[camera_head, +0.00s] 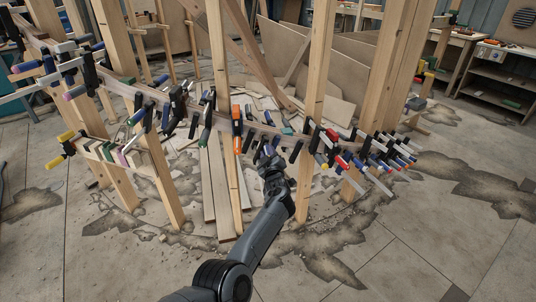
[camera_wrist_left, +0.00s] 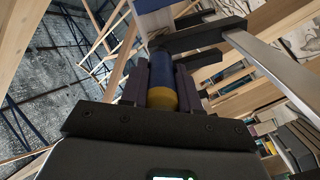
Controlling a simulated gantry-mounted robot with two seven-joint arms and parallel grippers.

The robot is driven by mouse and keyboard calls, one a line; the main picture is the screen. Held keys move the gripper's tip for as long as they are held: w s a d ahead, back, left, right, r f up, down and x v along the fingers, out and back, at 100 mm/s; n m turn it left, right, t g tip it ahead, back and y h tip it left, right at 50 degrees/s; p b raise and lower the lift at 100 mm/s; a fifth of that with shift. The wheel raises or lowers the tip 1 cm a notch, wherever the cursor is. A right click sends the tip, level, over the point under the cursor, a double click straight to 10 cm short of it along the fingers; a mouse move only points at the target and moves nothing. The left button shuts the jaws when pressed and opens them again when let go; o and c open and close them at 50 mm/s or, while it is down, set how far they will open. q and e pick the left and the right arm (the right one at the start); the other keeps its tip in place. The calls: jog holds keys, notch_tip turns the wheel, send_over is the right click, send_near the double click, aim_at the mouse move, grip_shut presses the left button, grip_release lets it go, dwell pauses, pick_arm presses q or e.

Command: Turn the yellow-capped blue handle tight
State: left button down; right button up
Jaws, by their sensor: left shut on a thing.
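The blue handle (camera_wrist_left: 164,72) with a yellow cap (camera_wrist_left: 162,99) stands in the middle of the left wrist view, its capped end toward my wrist. My left gripper (camera_wrist_left: 161,84) is shut on it, with one finger along each side. In the head view my left gripper (camera_head: 271,163) is at the curved wooden stringer, right of an orange clamp (camera_head: 237,129). The held handle is too small and covered to make out clearly there. A grey metal clamp bar (camera_wrist_left: 275,67) runs beside the handle in the wrist view. My right gripper is in neither view.
Several clamps with coloured handles line the stringer on both sides of my gripper, closely packed at the right (camera_head: 365,157). Upright wooden posts (camera_head: 315,90) stand close by. Loose boards lie behind. The concrete floor (camera_head: 420,250) in front is open.

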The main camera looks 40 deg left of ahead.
pick_arm(q)
jog(key=m, duration=0.4)
jog(key=shift+f+m, duration=0.3)
jog(key=shift+m, duration=0.1)
jog(key=shift+f+m, duration=0.1)
jog(key=shift+m, duration=1.5)
jog(key=c, duration=1.1)
grip_release()
jog(key=shift+o, duration=1.4)
jog(key=shift+w+r, duration=0.1)
jog(key=shift+r, duration=0.2)
